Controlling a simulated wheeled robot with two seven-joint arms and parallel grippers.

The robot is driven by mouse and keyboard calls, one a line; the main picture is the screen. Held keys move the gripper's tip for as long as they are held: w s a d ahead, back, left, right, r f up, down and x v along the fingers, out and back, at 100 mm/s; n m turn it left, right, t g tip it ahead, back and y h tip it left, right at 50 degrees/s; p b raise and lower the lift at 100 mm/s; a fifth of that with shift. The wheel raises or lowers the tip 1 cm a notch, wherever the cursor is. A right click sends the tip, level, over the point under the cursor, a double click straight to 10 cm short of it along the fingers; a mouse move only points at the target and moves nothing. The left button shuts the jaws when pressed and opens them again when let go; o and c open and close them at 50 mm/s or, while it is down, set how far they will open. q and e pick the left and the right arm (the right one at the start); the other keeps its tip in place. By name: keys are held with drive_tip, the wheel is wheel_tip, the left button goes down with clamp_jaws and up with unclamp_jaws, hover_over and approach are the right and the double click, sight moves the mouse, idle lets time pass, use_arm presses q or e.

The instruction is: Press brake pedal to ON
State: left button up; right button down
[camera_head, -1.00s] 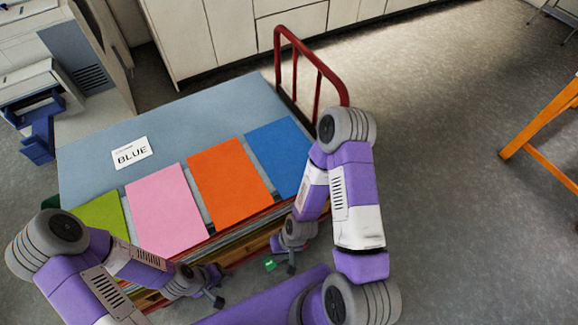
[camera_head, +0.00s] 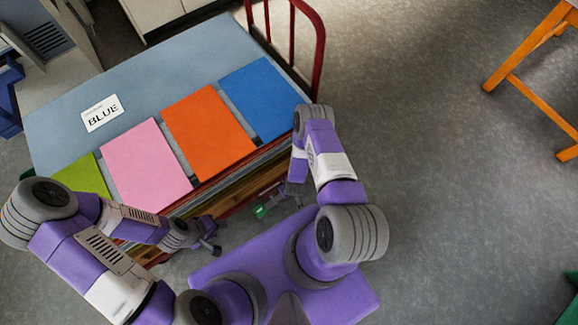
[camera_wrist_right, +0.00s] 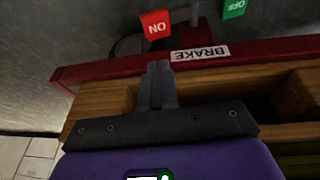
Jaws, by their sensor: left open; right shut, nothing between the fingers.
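The red ON pedal (camera_wrist_right: 157,26) and the green OFF pedal (camera_wrist_right: 235,8) show at the top of the right wrist view, their lettering upside down. A white BRAKE label (camera_wrist_right: 200,53) is on the cart's red lower rail. My right gripper (camera_wrist_right: 158,68) is shut and empty, its tips at the rail just below the ON pedal in the picture; contact cannot be told. In the head view the green pedal (camera_head: 260,211) shows small below the cart's near side; the red one is not clear there. My left gripper (camera_head: 212,247) is open and empty by the cart's near side.
The cart's blue-grey top (camera_head: 60,125) carries coloured sheets and a BLUE card (camera_head: 102,113). A red handle (camera_head: 318,40) rises at its right end. An orange-legged table (camera_head: 520,85) stands at right. Floor between is clear.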

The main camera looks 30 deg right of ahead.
drive_tip(key=b+x, duration=0.2)
drive_tip(key=x, duration=0.2)
drive_tip(key=b+x, duration=0.2)
drive_tip(key=x, duration=0.2)
drive_tip(key=s+b+x, duration=0.1)
drive_tip(key=b+x, duration=0.1)
drive_tip(key=x, duration=0.2)
drive_tip(key=shift+w+d+f, duration=0.1)
drive_tip(key=shift+d+f, duration=0.05)
drive_tip(key=shift+f, duration=0.1)
drive_tip(key=shift+d+f+b, duration=0.2)
drive_tip(key=shift+f+b, duration=0.3)
drive_tip(key=shift+f, duration=0.3)
drive_tip(key=shift+d, duration=0.1)
